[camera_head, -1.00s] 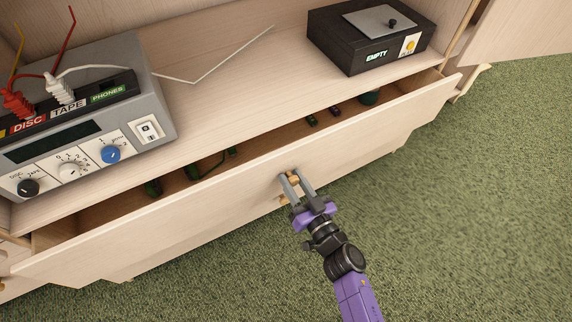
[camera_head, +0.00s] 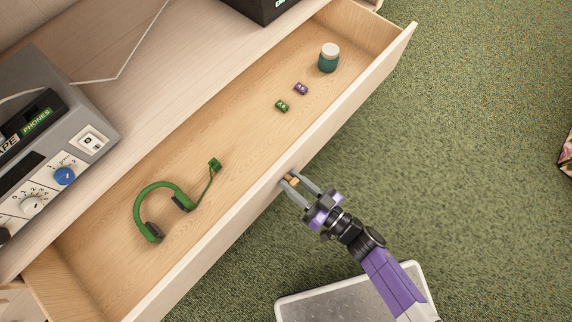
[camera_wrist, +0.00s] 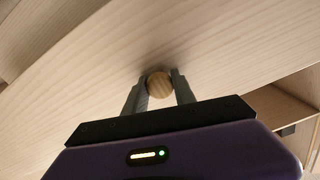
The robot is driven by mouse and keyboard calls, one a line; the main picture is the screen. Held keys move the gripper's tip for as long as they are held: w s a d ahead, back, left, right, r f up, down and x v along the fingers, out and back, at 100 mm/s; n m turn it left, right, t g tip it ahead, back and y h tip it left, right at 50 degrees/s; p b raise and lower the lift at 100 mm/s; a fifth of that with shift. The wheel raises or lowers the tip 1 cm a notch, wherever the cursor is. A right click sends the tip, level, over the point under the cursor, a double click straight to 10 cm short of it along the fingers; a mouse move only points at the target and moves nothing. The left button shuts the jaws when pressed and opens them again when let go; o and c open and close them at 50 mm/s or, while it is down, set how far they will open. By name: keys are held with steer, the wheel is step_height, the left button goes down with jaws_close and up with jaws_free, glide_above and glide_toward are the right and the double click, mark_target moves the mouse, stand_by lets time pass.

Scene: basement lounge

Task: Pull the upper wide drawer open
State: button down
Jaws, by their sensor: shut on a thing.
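The upper wide drawer (camera_head: 238,200) is pulled well out of the wooden cabinet in the head view, and its inside shows. My gripper (camera_head: 291,182) is at the middle of the drawer's front, shut on the round wooden knob. In the wrist view, the knob (camera_wrist: 159,85) sits between the two fingers of my gripper (camera_wrist: 158,90).
A grey device with knobs (camera_head: 75,130) stands on the cabinet top at left. A black box (camera_head: 262,8) stands at the top edge. Green carpet (camera_head: 480,160) is clear to the right. A floral thing (camera_head: 567,158) shows at the right edge.

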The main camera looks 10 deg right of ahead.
steer(key=shift+s+d, duration=0.1)
steer(key=c, duration=1)
jaws_free()
steer(key=shift+c, duration=0.2)
steer(key=p+v, duration=0.1)
steer(key=v, duration=0.6)
steer(key=shift+s+d, duration=0.2)
steer(key=shift+s, duration=0.15)
